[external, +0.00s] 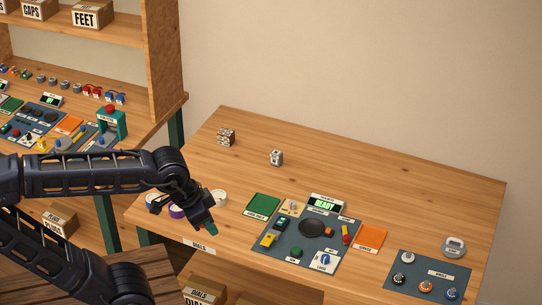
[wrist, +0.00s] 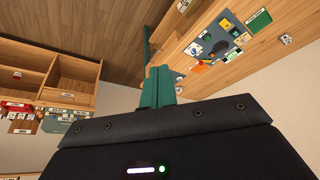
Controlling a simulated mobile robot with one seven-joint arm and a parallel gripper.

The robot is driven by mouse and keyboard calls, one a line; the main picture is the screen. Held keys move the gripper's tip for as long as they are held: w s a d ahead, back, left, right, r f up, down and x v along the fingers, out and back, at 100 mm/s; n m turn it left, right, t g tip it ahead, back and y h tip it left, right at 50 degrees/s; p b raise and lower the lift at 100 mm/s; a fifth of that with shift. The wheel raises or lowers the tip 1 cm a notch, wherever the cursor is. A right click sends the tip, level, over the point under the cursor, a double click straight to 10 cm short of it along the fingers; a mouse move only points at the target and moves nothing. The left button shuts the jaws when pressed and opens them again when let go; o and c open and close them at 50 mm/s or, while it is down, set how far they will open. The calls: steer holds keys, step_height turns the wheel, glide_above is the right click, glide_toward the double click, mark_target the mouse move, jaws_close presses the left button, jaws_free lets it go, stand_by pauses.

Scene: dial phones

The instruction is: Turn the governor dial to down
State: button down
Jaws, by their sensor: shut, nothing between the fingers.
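My gripper (external: 211,229) hangs over the left front part of the table, left of the green card. Its teal fingers show in the wrist view (wrist: 158,86), close together with nothing between them. Several dials are in the external view: a black one (external: 399,281), an orange one (external: 426,286) and a blue one (external: 452,294) on the right mat (external: 432,265), and a white and blue one (external: 325,261) on the middle mat (external: 280,243). Their labels are too small to read, so I cannot tell which is the governor dial or where it points. My gripper touches none of them.
The table (external: 350,180) also holds a green card (external: 262,205), an orange card (external: 370,237), a display reading READY (external: 325,204), a grey timer-like object (external: 453,247) and two small blocks at the back. White and purple rolls lie beside my gripper. The table's back right is clear.

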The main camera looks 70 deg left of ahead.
steer(key=c, duration=1.5)
jaws_free()
steer(key=shift+w+a+r, duration=0.1)
steer(key=shift+w, duration=0.15)
steer(key=o, duration=0.3)
steer(key=w+a+r+n+g, duration=0.1)
steer(key=w+a+n, duration=0.2)
steer(key=w, duration=0.9)
steer(key=a, duration=0.2)
steer(key=shift+w+a+y, duration=0.3)
steer(key=shift+w, duration=0.05)
steer(key=n+g, duration=0.4)
steer(key=n, duration=0.5)
glide_above(293, 202)
step_height(293, 202, down, 29)
step_height(293, 202, down, 10)
steer(key=shift+m, duration=0.3)
jaws_close()
